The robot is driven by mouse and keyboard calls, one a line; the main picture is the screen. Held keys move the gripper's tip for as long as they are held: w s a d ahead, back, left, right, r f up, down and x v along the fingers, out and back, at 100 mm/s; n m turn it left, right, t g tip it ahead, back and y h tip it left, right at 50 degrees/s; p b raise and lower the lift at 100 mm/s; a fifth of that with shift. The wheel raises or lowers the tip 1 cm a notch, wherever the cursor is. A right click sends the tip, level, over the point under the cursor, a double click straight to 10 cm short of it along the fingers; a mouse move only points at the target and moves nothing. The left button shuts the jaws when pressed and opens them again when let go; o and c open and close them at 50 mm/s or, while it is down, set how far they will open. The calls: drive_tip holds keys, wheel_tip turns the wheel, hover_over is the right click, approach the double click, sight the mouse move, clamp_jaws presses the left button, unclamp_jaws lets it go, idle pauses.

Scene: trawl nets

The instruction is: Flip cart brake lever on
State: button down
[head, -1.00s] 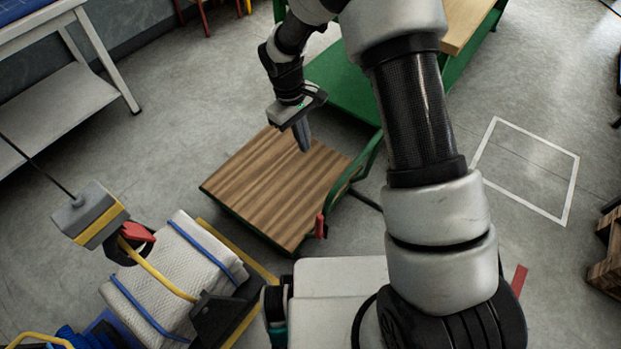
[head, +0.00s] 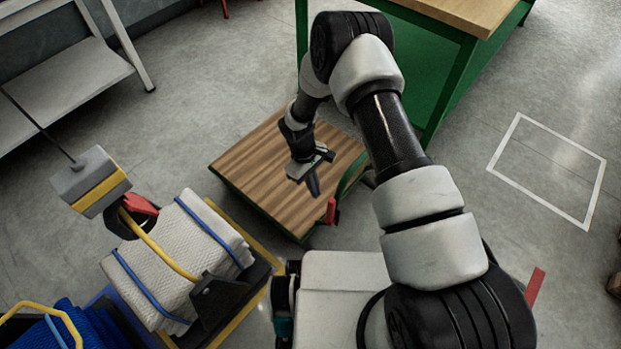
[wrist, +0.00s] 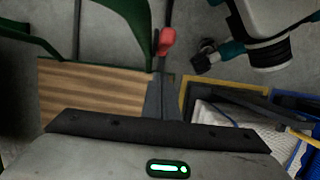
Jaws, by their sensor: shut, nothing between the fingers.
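The cart (head: 250,165) has a brown wood-plank deck, a green frame and a green curved handle. Its brake lever, a small red piece (head: 331,211), stands at the deck's near right corner by the handle. In the wrist view the red lever (wrist: 167,38) shows just beyond the fingertips, on a dark thin stem. My gripper (head: 314,190) is shut and empty, above the deck and to the upper left of the lever in the head view. Its dark fingers (wrist: 162,92) point towards the lever, apart from it as far as I can see.
A hanging grey-yellow hook block (head: 90,182) and a strapped white net bundle (head: 178,262) stand at the left. A green bench with a wooden top (head: 455,12) is behind the arm. Grey floor with a white marked rectangle (head: 522,118) is clear at the right.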

drive_tip(key=shift+s+d+r, duration=0.15)
drive_tip(key=shift+s+d, duration=0.35)
drive_tip(key=shift+d, duration=0.2)
drive_tip(key=shift+s+d+r, duration=0.1)
drive_tip(key=shift+s+d, duration=0.35)
drive_tip(key=shift+d, duration=0.25)
drive_tip(key=shift+s+d+r, duration=0.15)
drive_tip(key=shift+s+d, duration=0.45)
drive_tip(key=shift+d, duration=0.15)
drive_tip(key=p+v, duration=0.4)
drive_tip(key=v, duration=1.3)
drive_tip(key=shift+r, duration=0.25)
drive_tip(key=shift+a, duration=0.1)
